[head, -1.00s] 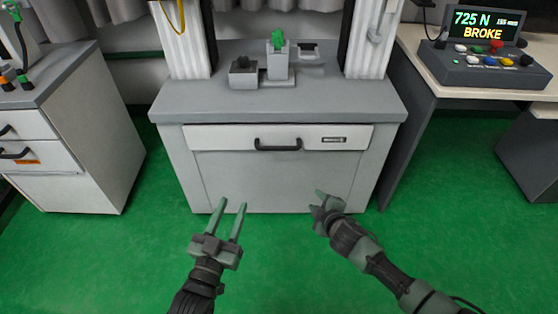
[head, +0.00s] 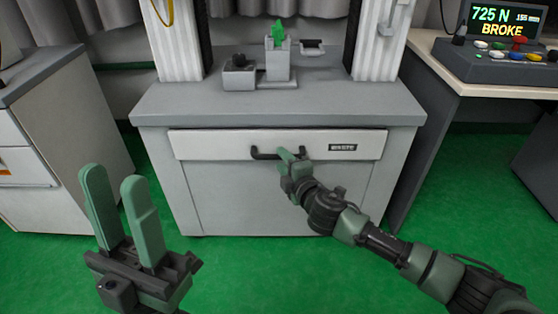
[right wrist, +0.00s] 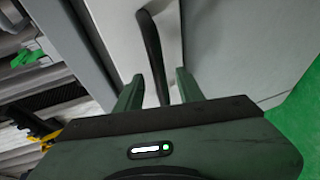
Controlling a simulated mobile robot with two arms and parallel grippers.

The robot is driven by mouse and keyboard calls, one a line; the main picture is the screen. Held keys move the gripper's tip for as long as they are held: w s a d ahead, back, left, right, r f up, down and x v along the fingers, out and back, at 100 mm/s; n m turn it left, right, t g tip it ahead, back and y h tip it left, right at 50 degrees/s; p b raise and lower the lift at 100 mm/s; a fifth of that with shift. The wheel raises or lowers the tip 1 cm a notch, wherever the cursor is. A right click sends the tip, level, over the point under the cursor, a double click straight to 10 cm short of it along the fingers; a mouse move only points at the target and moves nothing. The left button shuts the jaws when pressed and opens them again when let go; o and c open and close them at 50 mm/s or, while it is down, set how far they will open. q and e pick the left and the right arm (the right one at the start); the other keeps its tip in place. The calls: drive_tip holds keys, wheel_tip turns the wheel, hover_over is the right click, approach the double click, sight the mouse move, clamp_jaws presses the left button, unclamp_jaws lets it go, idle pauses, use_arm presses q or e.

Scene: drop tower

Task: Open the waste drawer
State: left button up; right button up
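The waste drawer (head: 220,146) is a white front with a dark "WASTE" label, set in a grey cabinet under the worktop. It looks shut. Its black bar handle (head: 264,155) is at the middle of the front. My right gripper (head: 290,153) is at the right part of the handle. In the right wrist view its two green fingers (right wrist: 160,92) are apart, with the handle (right wrist: 152,50) running between them and gaps visible beside it. My left gripper (head: 122,200) is open and empty, low at the left, in front of the cabinet.
The worktop (head: 330,100) holds a grey fixture with a green piece (head: 277,34). White columns stand at its back. A side table at right carries a control box (head: 500,62) reading "725 N BROKE". A white cabinet (head: 60,160) stands left. Green floor in front is clear.

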drive_tip(key=shift+b+x, duration=0.45)
drive_tip(key=shift+x, duration=1)
clamp_jaws()
drive_tip(key=shift+f, duration=0.1)
